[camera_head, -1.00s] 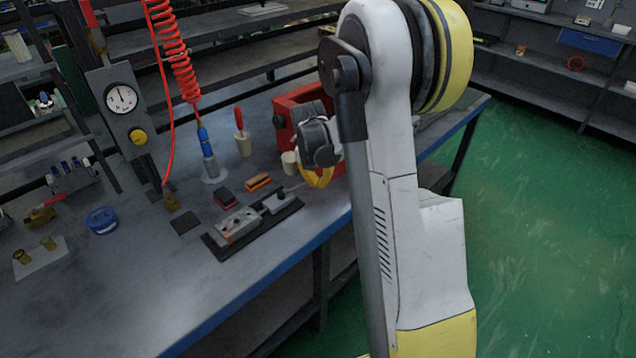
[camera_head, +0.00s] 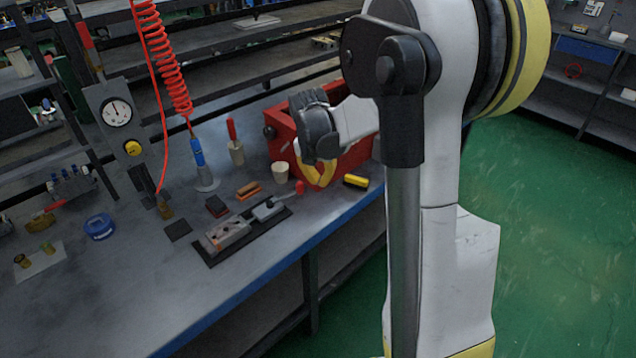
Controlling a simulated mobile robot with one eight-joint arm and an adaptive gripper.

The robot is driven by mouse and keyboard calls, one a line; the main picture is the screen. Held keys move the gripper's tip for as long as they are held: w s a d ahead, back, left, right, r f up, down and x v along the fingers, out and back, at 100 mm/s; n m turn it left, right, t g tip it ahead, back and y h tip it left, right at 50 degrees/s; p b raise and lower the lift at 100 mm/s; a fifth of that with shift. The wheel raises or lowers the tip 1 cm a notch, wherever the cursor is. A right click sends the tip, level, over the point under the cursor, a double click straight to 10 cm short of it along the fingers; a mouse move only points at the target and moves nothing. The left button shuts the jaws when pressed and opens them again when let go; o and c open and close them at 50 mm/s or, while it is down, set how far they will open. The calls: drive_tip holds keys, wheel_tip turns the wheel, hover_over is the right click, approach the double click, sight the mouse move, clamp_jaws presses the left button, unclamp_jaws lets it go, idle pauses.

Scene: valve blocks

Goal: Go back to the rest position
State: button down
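My gripper (camera_head: 320,178) hangs from the dark wrist of my arm, in front of the red box (camera_head: 347,152) on the bench. Its yellow fingers show partly below the wrist, and I see nothing clearly held between them. I cannot tell how far apart the fingertips are. Two metal valve blocks sit on a dark plate (camera_head: 208,258) on the bench, to the lower left of my gripper: a larger one (camera_head: 228,234) and a smaller one (camera_head: 268,210) with a red-tipped lever (camera_head: 299,188).
A cream cup (camera_head: 281,172), an orange-brown brush block (camera_head: 248,190) and a yellow-black block (camera_head: 356,181) stand near my gripper. A red coiled hose (camera_head: 168,60) and a gauge panel (camera_head: 118,118) rise at left.

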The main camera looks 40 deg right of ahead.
drive_tip(key=shift+s+r, duration=0.1)
drive_tip(key=shift+r, duration=0.1)
idle(0.4)
drive_tip(key=s+a+r+m+t, duration=0.1)
drive_tip(key=s+a+r+m, duration=0.2)
drive_tip(key=s+a+m, duration=0.3)
drive_tip(key=s+a+r+m+t+y, duration=0.1)
drive_tip(key=s+a+r+m, duration=0.3)
drive_tip(key=m, duration=0.6)
drive_tip(key=s+a+r+m+t+y, duration=0.1)
drive_tip(key=s+a+r+m+t, duration=0.2)
drive_tip(key=s+a+m, duration=0.5)
drive_tip(key=a, duration=0.2)
drive_tip(key=shift+s+a+r+m, duration=0.25)
drive_tip(key=shift+a+r+m, duration=0.05)
drive_tip(key=shift+a+r, duration=0.1)
